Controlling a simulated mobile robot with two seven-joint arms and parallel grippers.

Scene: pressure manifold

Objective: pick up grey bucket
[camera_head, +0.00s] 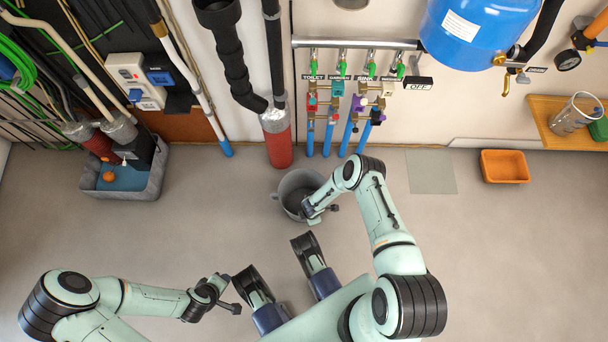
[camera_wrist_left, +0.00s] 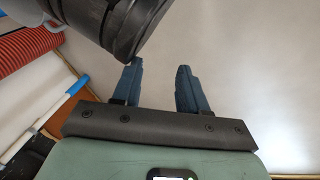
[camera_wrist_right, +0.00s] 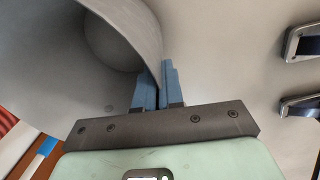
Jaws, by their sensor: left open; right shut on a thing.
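The grey bucket (camera_head: 284,188) stands on the floor in front of the wall pipes, with its open top facing up. My right gripper (camera_head: 313,210) is at the bucket's near right side. In the right wrist view the bucket (camera_wrist_right: 125,30) fills the upper left, and my right gripper's blue fingers (camera_wrist_right: 158,82) are shut on its rim wall. The bucket's underside is hidden. My left gripper (camera_head: 229,291) is low on the left, apart from the bucket. In the left wrist view its fingers (camera_wrist_left: 158,75) are spread and empty above bare floor.
Pipes with coloured valves (camera_head: 345,100) and a red-sleeved pipe (camera_head: 278,148) stand behind the bucket. A grey tub (camera_head: 148,188) is at the left and an orange tray (camera_head: 504,167) at the right. The floor around the bucket is mostly clear.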

